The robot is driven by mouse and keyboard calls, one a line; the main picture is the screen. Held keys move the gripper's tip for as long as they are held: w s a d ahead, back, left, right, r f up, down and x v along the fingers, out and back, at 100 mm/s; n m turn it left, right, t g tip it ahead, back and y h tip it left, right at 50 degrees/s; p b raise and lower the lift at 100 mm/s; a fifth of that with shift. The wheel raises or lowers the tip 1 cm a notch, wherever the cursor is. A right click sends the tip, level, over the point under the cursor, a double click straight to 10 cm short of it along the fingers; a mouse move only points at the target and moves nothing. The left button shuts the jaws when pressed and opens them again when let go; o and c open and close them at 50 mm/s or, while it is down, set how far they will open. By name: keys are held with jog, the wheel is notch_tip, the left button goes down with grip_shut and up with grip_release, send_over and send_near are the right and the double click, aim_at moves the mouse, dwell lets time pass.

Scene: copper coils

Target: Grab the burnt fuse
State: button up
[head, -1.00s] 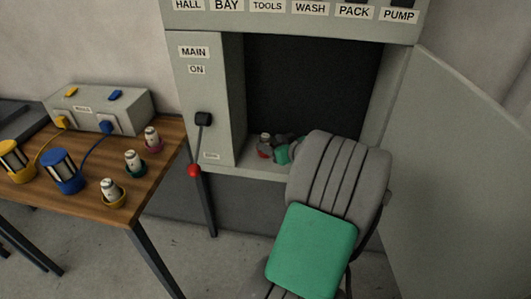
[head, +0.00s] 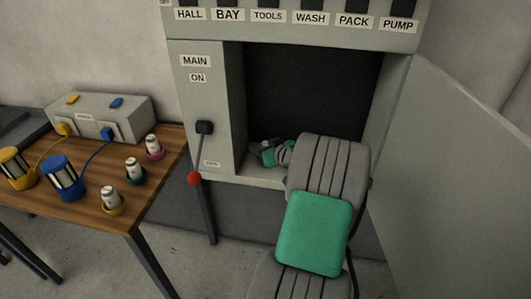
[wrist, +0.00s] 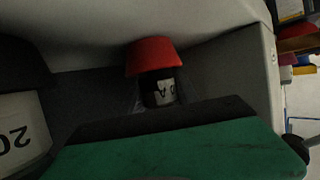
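A fuse with a red end (wrist: 153,57) and a dark, sooty-looking body shows in the wrist view, just beyond my gripper's green housing. Part of its label reads "0 A", upside down. A second fuse with a black end and a pale label reading "20" (wrist: 18,128) is at the left of that view. My gripper (head: 262,154) is low inside the open cabinet (head: 205,105) in the head view, beside the left inner wall. The red-ended fuse cannot be made out there. The fingertips are too hidden and dark to tell if they hold it.
The cabinet door (head: 455,170) stands open at the right. A wooden table (head: 135,212) at the left bears fuses in pink, green and yellow holders, a grey box (head: 98,117), and yellow and blue canisters.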

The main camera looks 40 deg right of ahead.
grip_shut()
jog(key=shift+r, duration=0.1)
